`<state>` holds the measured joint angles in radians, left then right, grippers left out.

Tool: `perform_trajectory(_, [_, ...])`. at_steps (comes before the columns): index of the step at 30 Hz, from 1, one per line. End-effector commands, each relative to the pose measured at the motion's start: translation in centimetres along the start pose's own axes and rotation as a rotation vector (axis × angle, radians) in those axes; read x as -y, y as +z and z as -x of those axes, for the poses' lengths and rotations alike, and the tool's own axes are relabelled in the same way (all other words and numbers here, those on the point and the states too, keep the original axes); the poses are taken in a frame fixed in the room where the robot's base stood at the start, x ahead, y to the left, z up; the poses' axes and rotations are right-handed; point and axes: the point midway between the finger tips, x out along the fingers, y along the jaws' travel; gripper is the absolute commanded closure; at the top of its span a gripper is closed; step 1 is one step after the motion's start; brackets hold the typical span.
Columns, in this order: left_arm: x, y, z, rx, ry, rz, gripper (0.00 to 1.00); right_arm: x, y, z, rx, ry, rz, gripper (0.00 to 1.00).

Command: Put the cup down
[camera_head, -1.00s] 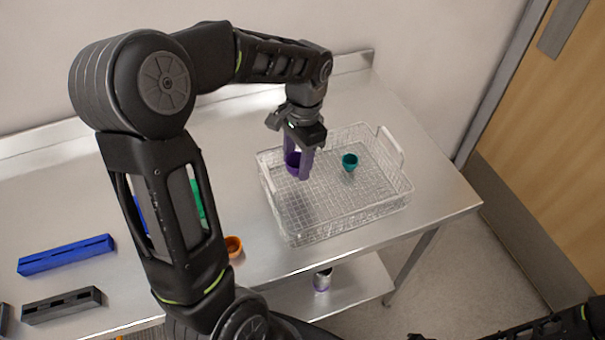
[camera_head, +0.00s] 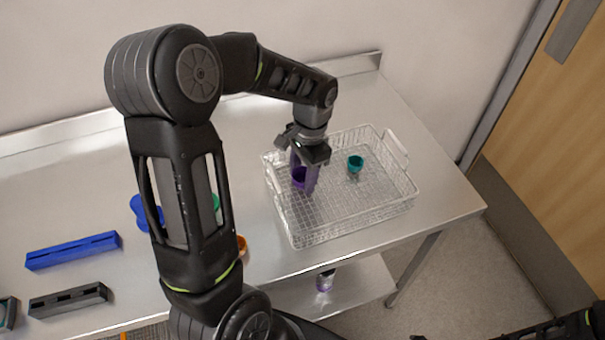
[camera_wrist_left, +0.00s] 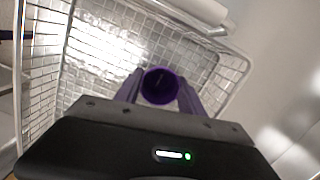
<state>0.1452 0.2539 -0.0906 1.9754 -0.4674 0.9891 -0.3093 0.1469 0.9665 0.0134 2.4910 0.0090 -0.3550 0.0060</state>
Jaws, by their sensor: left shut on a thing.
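A purple cup (camera_head: 299,178) is between the purple fingers of my left gripper (camera_head: 305,181), which is shut on it. The cup and fingertips are inside the left part of the wire basket (camera_head: 335,232). I cannot tell whether the cup touches the basket floor. In the left wrist view the cup (camera_wrist_left: 159,86) shows its open round mouth between the two fingers, with the basket mesh (camera_wrist_left: 100,45) around it. A teal cup (camera_head: 355,163) stands in the basket to the right of my gripper. My right gripper is not clearly in view.
The basket stands on a steel table (camera_head: 445,185) near its right end. Blue (camera_head: 73,250) and black (camera_head: 68,299) slotted blocks lie at the left. An orange cup (camera_head: 241,246) is partly hidden by my arm. Basket floor is free in front and right.

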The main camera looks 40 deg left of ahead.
Motion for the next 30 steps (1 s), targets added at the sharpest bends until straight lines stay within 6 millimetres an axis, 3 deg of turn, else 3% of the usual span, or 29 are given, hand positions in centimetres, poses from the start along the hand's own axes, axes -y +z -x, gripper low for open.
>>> perform_trajectory(3, [0.0, -0.1, -0.4, 0.000, 0.000, 0.000, 0.92, -0.1, 0.0, -0.3, -0.001, -0.001, 0.001, 0.64])
perform_trajectory(4, [0.0, -0.1, -0.4, 0.000, 0.000, 0.000, 0.53, -0.1, 0.0, -0.3, -0.001, -0.001, 0.001, 0.64])
perform_trajectory(12, [0.0, 0.0, -0.3, 0.000, 0.000, 0.000, 0.32, 0.0, 0.0, -0.2, -0.001, -0.001, 0.001, 0.64])
perform_trajectory(24, [0.1, -0.1, 0.5, -0.003, -0.001, 0.000, 0.32, 0.0, 0.0, -0.1, 0.000, 0.000, 0.000, 0.64])
perform_trajectory(30, [0.1, -0.1, 3.4, -0.006, -0.002, 0.000, 0.32, -0.1, -0.1, -0.4, -0.001, -0.001, 0.001, 0.64])
